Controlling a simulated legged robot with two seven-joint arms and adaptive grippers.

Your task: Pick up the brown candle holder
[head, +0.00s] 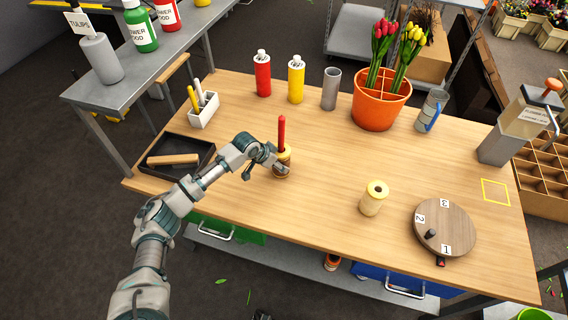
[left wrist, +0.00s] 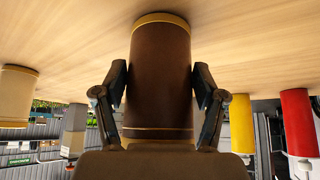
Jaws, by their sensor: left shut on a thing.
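The brown candle holder (head: 281,173) stands upright near the left middle of the wooden table, with a red candle (head: 282,132) rising from it. In the left wrist view, which is upside down, the holder (left wrist: 160,75) is a dark brown cylinder with gold rims, centred between the fingers. My left gripper (head: 276,163) is shut on it, one finger on each side (left wrist: 160,92). Its base is at or very near the tabletop; I cannot tell if there is a gap. My right gripper is not in view.
A cream spool-like cylinder (head: 372,200) and a round numbered board (head: 456,226) stand right. Behind are red (head: 262,76) and yellow (head: 296,82) bottles, a grey cylinder (head: 330,90) and an orange tulip pot (head: 380,106). A black tray (head: 199,144) lies left.

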